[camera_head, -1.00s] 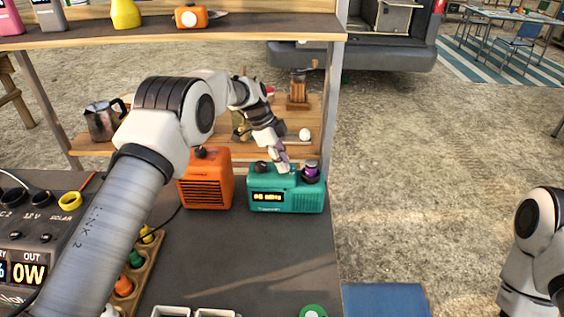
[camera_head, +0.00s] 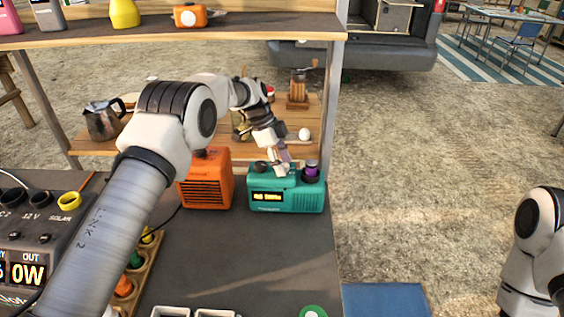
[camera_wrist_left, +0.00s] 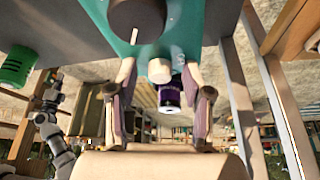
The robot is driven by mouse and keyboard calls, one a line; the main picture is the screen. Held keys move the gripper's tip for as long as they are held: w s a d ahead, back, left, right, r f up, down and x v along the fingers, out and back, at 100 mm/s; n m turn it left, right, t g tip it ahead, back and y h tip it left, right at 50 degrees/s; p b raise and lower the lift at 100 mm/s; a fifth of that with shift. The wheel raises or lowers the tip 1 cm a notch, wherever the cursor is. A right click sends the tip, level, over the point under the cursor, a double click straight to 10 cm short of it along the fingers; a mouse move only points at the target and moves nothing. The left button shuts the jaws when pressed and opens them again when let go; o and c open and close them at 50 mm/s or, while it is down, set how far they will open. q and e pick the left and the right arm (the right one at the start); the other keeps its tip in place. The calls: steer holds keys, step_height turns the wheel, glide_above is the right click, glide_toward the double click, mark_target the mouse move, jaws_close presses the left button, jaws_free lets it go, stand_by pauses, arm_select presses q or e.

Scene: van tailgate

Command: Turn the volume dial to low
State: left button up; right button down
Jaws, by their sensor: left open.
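A teal radio (camera_head: 287,201) with a lit yellow display stands on the dark counter. A dark knob (camera_head: 261,168) is on its top left and a purple-and-dark cylinder (camera_head: 312,170) on its top right. In the left wrist view a large dark knob (camera_wrist_left: 137,18) with a pale pointer mark, a smaller cream knob (camera_wrist_left: 159,70) and a purple-banded cylinder (camera_wrist_left: 170,92) show. My left gripper (camera_head: 281,171) is open above the radio's top. In the wrist view its fingers (camera_wrist_left: 160,73) stand on either side of the cream knob; contact cannot be told. My right gripper is out of view.
An orange speaker-like box (camera_head: 205,180) stands just left of the radio. A power station (camera_head: 35,235) and a wooden rack (camera_head: 145,265) of coloured pieces are further left. A wooden shelf (camera_head: 240,38) crosses behind.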

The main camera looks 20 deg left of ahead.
arm_select(q)
steer(key=v, duration=0.7)
steer(key=shift+a+r, duration=0.15)
steer(key=shift+s, duration=0.1)
